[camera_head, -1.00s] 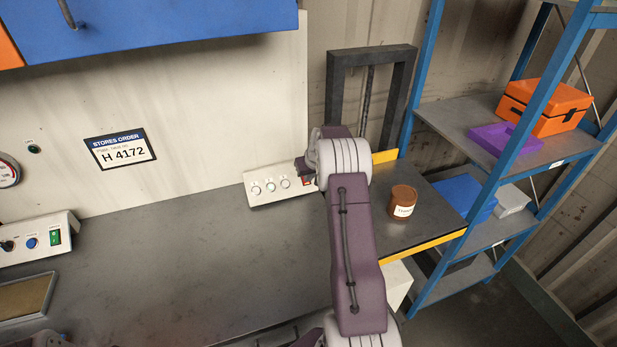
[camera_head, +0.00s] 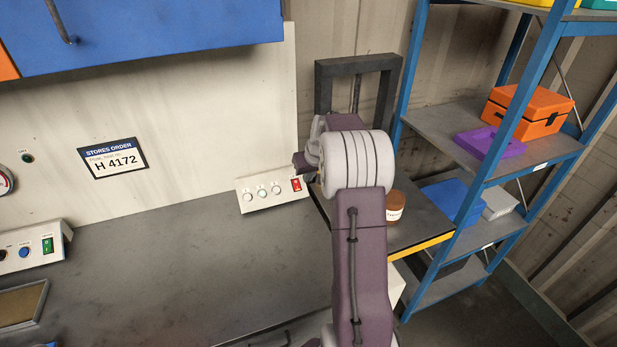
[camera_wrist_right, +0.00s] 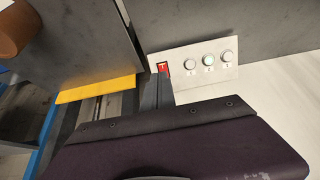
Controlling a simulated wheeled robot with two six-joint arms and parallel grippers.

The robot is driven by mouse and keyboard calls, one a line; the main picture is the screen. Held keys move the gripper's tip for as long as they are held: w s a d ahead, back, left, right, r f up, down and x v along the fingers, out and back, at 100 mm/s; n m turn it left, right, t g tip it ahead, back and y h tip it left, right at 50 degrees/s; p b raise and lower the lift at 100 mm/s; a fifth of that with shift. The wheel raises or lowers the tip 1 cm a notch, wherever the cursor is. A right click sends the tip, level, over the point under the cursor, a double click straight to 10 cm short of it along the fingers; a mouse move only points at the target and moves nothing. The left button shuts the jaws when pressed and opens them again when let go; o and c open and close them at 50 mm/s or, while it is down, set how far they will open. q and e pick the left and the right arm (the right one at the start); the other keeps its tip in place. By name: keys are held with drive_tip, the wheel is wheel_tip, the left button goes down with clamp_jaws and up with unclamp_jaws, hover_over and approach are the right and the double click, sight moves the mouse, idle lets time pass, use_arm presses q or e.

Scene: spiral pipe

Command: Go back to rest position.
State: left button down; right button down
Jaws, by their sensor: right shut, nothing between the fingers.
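My right arm reaches up through the middle of the head view. Its gripper (camera_head: 300,162) is shut and empty, small and partly hidden by its own wrist, just above the button panel in the picture. In the right wrist view the closed dark fingers (camera_wrist_right: 152,90) show close to the red switch (camera_wrist_right: 163,68); I cannot tell whether they touch it. The panel (camera_head: 272,191) has a row of three round buttons and this red switch at its right end. My left gripper is not in view.
A brown labelled jar (camera_head: 396,208), partly behind my arm, stands on a yellow-edged platform (camera_head: 425,222). A blue shelf rack (camera_head: 480,160) with boxes stands at the right. A blue cabinet (camera_head: 150,30) hangs above. The grey worktop (camera_head: 170,265) left of my arm is mostly clear.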

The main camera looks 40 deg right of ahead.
drive_tip(key=w+a+r+n, duration=0.2)
drive_tip(key=a+r, duration=0.1)
drive_tip(key=a, duration=0.6)
drive_tip(key=s+a+f+n+g+y, duration=0.1)
drive_tip(key=s+a+f, duration=0.15)
drive_tip(key=a, duration=0.45)
drive_tip(key=s+a+f+n+y, duration=0.1)
drive_tip(key=s+a+n, duration=0.1)
drive_tip(key=s+a, duration=0.3)
drive_tip(key=s+a+f+m+g, duration=0.1)
drive_tip(key=s+f, duration=0.3)
drive_tip(key=s, duration=0.4)
drive_tip(key=s+a+f+g, duration=0.2)
drive_tip(key=s+a+f, duration=0.2)
drive_tip(key=s, duration=0.4)
drive_tip(key=shift+s+a+m, duration=0.15)
drive_tip(key=shift+a+m, duration=0.1)
drive_tip(key=shift+m, duration=0.15)
